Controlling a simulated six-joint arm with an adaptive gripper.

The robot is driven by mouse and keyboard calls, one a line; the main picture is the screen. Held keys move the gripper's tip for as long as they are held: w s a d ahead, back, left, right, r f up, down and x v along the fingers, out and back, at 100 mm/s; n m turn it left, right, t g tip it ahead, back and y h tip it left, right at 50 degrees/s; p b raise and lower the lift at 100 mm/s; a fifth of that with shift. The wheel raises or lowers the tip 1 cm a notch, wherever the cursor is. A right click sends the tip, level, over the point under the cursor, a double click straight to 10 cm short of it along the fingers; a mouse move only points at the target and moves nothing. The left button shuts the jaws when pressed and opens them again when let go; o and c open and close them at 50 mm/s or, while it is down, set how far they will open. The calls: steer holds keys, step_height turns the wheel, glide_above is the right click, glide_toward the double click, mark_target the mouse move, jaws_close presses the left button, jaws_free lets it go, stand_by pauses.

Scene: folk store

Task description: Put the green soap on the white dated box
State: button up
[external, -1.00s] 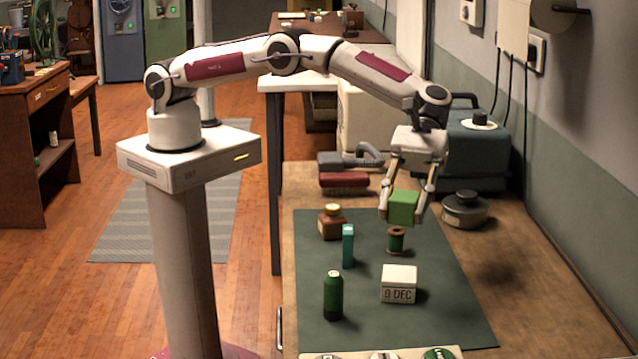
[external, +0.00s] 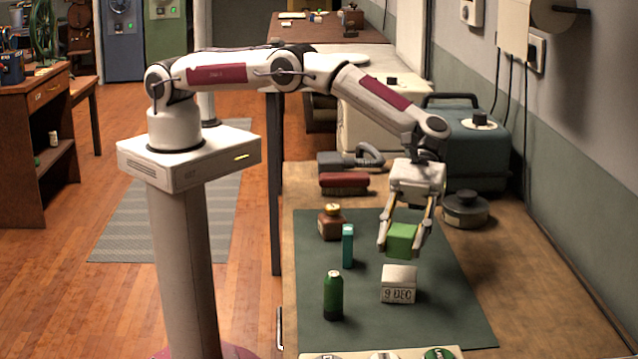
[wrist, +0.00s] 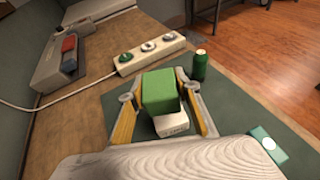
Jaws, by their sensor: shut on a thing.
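My gripper (external: 403,240) is shut on the green soap (external: 401,240), a green block held between its two fingers above the mat. The soap also shows between the fingers in the wrist view (wrist: 160,92). The white dated box (external: 399,284), marked "9 DEC", sits on the dark green mat (external: 450,290). In the external view the soap is above and behind the box, apart from it. In the wrist view the box (wrist: 172,124) shows just below the soap, partly hidden by it.
A dark green bottle (external: 333,295) stands left of the box. A teal item (external: 347,246) and a brown bottle (external: 331,222) stand farther back. A dark round object (external: 465,208) is right of the mat.

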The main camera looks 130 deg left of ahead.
mark_target(400, 257)
steer(key=shift+f, duration=1.85)
steer(key=shift+f, duration=0.15)
steer(key=o, duration=1.2)
steer(key=shift+c, duration=0.2)
steer(key=v, duration=1.2)
